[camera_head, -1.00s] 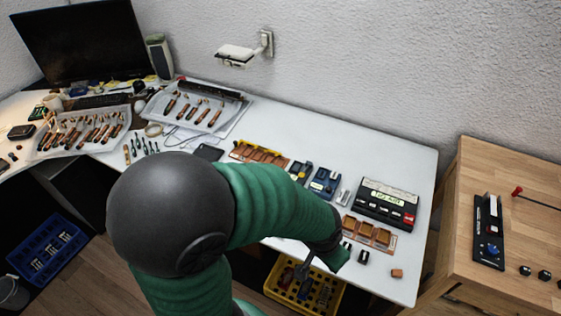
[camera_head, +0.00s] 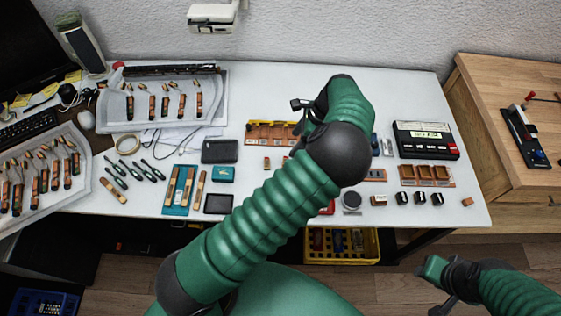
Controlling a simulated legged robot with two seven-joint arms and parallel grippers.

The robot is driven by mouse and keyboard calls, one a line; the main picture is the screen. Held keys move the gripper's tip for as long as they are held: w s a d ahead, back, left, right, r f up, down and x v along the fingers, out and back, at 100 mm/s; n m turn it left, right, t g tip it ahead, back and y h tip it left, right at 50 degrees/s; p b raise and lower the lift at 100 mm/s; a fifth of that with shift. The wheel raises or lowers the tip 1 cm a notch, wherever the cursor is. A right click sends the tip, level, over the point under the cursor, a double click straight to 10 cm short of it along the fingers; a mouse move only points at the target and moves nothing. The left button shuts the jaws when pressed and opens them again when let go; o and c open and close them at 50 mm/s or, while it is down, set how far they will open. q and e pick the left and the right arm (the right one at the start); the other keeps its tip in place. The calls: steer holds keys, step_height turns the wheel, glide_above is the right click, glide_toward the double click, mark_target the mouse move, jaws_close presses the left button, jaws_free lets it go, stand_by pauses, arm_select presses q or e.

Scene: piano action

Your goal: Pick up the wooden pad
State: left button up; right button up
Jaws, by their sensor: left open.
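I cannot tell for sure which piece is the wooden pad. A small wooden block (camera_head: 467,202) lies at the table's right front corner, and another small brown block (camera_head: 379,200) lies left of the black blocks. Flat wooden strips (camera_head: 180,187) lie on a teal mat at the left of the middle. My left gripper (camera_head: 302,106) is open at the back of the table, above the wooden tray there, apart from these pieces. My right gripper (camera_head: 441,296) is low at the front right, off the table; its fingers are too dark to judge.
A wooden compartment tray (camera_head: 270,132) is partly hidden by my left arm. A black device with a display (camera_head: 425,140) and another wooden tray (camera_head: 426,175) stand at the right. A yellow crate (camera_head: 342,247) is below the front edge. The back right tabletop is clear.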

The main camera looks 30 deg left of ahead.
mark_target(284, 158)
arm_select(q)
steer(key=f, duration=0.4)
steer(key=shift+s+d+f, duration=0.4)
steer(key=x, duration=0.3)
steer(key=shift+s+a+f, duration=0.15)
steer(key=shift+s+a, duration=0.15)
steer(key=shift+a+f, duration=0.9)
steer(key=shift+a, duration=0.05)
steer(key=shift+d+r, duration=0.15)
steer(key=shift+d, duration=0.35)
steer(key=shift+c, duration=1.2)
steer(key=shift+d+r, duration=0.15)
steer(key=shift+d, duration=0.3)
steer(key=c, duration=0.5)
steer(key=shift+c, duration=1.1)
steer(key=shift+a, duration=0.2)
steer(key=shift+c, duration=1.2)
steer(key=shift+s+a, duration=0.1)
steer(key=shift+a, duration=0.1)
steer(key=shift+c, duration=1.1)
steer(key=shift+a, duration=0.1)
arm_select(e)
steer(key=shift+w+d+f, duration=0.1)
steer(key=shift+d+f, duration=0.05)
steer(key=shift+d, duration=0.4)
steer(key=shift+w+d+f, duration=0.1)
steer(key=shift+d+f, duration=0.05)
steer(key=shift+d, duration=0.4)
